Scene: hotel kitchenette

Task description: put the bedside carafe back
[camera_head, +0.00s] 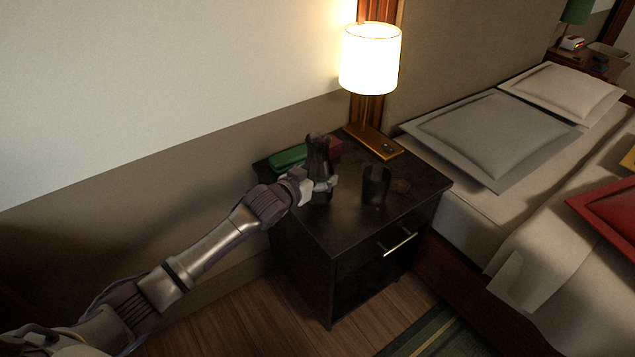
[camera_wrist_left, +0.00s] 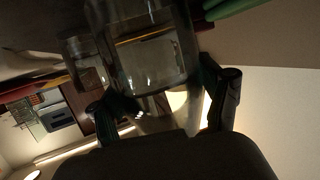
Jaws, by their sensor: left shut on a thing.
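The dark glass carafe (camera_head: 319,160) is upright at the left part of the black nightstand (camera_head: 345,223). My left gripper (camera_head: 320,184) is shut on the carafe, with its fingers around the lower body. The carafe (camera_wrist_left: 150,48) fills the top middle of the left wrist view, between the two fingers (camera_wrist_left: 165,105). I cannot tell whether its base touches the nightstand top. A dark drinking glass (camera_head: 376,186) stands to the right of the carafe, apart from it. My right gripper is not in view.
A lit lamp (camera_head: 370,60) stands at the back of the nightstand. A green item (camera_head: 288,158) and a red item (camera_head: 335,148) lie behind the carafe. A coaster-like disc (camera_head: 401,186) lies right of the glass. The bed (camera_head: 470,195) is on the right.

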